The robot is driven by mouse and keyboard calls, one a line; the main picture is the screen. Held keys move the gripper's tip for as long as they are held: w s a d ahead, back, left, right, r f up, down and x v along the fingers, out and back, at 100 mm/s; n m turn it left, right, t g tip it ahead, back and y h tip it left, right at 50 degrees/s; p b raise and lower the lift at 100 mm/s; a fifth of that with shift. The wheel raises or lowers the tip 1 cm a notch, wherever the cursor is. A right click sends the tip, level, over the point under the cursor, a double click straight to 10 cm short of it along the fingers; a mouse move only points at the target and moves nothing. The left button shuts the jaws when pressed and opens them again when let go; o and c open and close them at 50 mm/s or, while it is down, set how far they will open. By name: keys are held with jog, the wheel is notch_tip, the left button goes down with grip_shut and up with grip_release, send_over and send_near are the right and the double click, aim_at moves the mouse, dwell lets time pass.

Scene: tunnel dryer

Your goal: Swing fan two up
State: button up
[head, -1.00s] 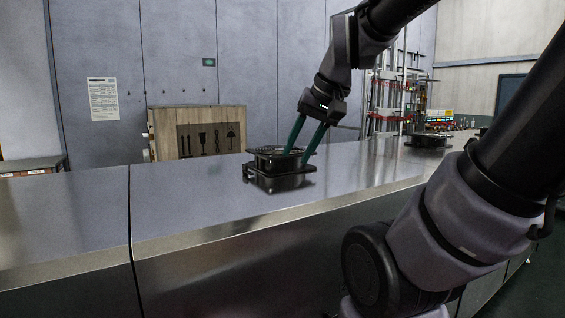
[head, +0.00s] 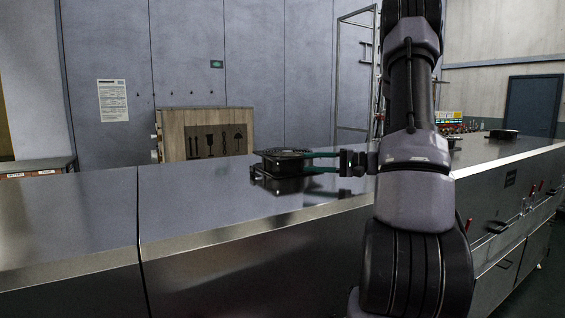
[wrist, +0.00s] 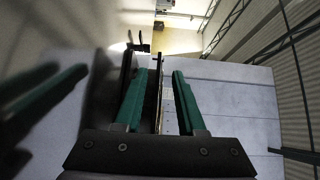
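A dark fan unit (head: 280,154) with a round grille lies about flat over a dark base (head: 276,180) on the shiny steel top, left of my arm. My gripper (head: 310,163) lies level and reaches in from the right, its two green fingers one above the other. The fingertips are at the fan's right side. In the wrist view my gripper (wrist: 155,90) has its fingers apart, with a thin dark plate (wrist: 157,95) edge-on between them. I cannot tell whether either finger touches it.
The long steel dryer top (head: 200,208) is clear to the left. Another dark fan unit (head: 503,134) sits farther along the top at the right. A wooden crate (head: 207,115) stands behind. The steel mirrors my gripper at the left of the wrist view.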

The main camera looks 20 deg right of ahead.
aim_at(286, 161)
jog(key=shift+w+d+f+t, duration=0.2)
jog(key=shift+w+d+t, duration=0.1)
jog(key=shift+d, duration=0.2)
jog(key=shift+w+a, duration=0.1)
jog(key=shift+w, duration=0.05)
jog(key=x, duration=1)
jog(key=shift+a, duration=0.15)
grip_shut()
dwell(0.6)
